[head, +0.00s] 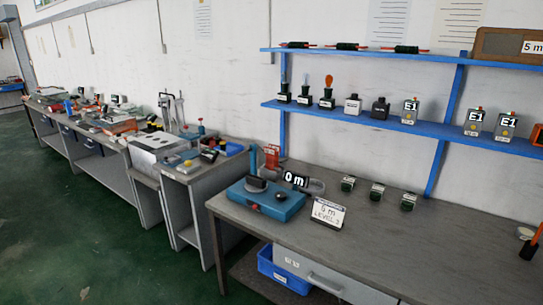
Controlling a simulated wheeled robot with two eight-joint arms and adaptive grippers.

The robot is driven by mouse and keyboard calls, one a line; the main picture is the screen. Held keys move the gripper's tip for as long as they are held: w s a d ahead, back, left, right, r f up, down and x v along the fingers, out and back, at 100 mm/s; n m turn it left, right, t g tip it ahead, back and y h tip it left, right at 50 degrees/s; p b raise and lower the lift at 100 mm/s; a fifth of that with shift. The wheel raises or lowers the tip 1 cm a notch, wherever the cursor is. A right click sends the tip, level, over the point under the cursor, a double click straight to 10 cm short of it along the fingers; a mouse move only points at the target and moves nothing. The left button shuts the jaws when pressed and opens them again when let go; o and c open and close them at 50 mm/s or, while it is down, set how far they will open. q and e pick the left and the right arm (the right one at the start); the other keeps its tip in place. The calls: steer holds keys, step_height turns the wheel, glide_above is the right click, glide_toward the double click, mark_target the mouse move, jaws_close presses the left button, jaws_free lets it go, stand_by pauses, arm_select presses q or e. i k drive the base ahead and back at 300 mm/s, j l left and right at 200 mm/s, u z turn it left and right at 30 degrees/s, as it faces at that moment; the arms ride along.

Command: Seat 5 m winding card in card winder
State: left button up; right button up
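A blue machine with a dark round part on top (266,198) stands at the left end of the near bench. A black display reading "0 m" (295,179) is beside it; I take this to be the card winder. A brown board with a white "5 m" label (505,46) stands on the top blue shelf at the far right, cut off by the picture edge. It looks like the 5 m winding card. Neither of my grippers shows in the head view.
A white sign reading "6 m LEVEL 2" (328,213) stands before the winder. Three small dark-and-white blocks (377,191) sit along the bench's back. Blue shelves (400,124) hold bottles and E1 boxes. An orange-and-black item (534,241) is at the right edge. The bench middle is clear.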

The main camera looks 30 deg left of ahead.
mark_target(255, 184)
steer(key=u, duration=1.1)
steer(key=i+j+z, duration=0.15)
steer(key=i+j, duration=0.45)
steer(key=l+u, duration=0.5)
steer(key=l, duration=1.25)
